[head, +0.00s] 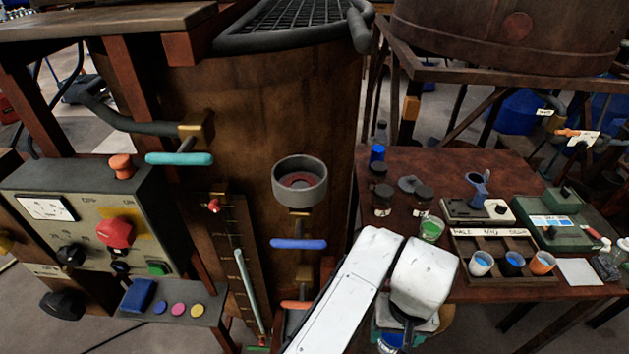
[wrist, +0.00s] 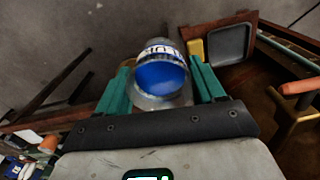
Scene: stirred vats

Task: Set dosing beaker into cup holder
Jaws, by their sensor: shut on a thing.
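The dosing beaker (wrist: 162,78) is a clear vessel with a blue surface inside and a white lettered band. It sits between the green fingers of my gripper (wrist: 165,85), which is shut on it. In the head view the beaker (head: 390,343) shows at the bottom edge, partly hidden by my wrist. A dark square tray-like holder (wrist: 230,42) with a brass block shows beyond the beaker, to its right and apart from it. A round grey open ring (head: 300,181) with a reddish inside is on the vat. I cannot tell which is the cup holder.
The big brown vat (head: 245,95) has blue (head: 298,244) and orange (head: 297,304) handles sticking out. A control box (head: 85,215) stands left. The brown table (head: 450,165) at right holds jars, a scale and a rack (head: 490,240) with three cups.

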